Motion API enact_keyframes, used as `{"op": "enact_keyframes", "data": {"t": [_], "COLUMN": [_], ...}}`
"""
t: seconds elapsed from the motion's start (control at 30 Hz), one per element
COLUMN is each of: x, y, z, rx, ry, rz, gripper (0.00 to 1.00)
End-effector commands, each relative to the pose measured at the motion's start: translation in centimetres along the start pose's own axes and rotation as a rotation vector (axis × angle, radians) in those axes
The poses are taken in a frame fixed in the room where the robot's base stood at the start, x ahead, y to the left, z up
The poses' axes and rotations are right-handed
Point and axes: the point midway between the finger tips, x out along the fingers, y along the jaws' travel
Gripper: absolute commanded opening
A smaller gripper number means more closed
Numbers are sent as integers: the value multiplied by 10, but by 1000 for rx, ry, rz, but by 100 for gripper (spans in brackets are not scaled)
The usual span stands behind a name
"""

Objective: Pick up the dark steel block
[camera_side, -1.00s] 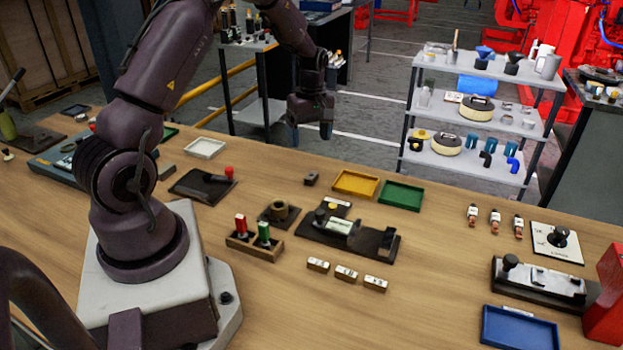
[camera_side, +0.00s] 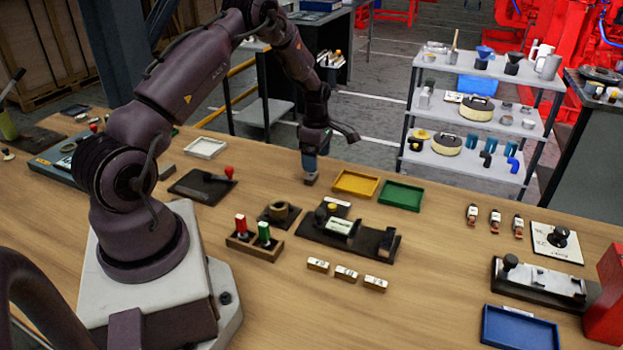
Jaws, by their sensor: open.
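The dark steel block (camera_side: 311,182) is a small dark piece on the wooden table, left of the yellow tray. Only its lower part shows below my gripper. My gripper (camera_side: 310,174) points down right over the block, with its fingers at or around the block's top. It is open. The gap between the fingers is too small to see here, and I cannot tell whether they touch the block.
A yellow tray (camera_side: 356,184) and a green tray (camera_side: 401,195) stand close to the right. A dark fixture (camera_side: 372,240) and a bored dark part (camera_side: 280,211) lie nearer the camera. A dark plate with a red knob (camera_side: 203,186) is at left.

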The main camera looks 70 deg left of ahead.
Motion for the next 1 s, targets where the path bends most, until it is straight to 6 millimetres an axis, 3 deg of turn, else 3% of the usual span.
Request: {"op": "enact_keyframes", "data": {"t": [0.4,0.67,0.7,0.93,1.0], "x": [49,53,53,53,53], "y": [-8,-8,-8,-8,-7], "z": [-5,-5,-5,-5,-5], "rx": [0,0,0,1,1], "ry": [0,0,0,0,0], "rz": [-1,0,0,0,1], "gripper": [77,77,74,21,18]}}
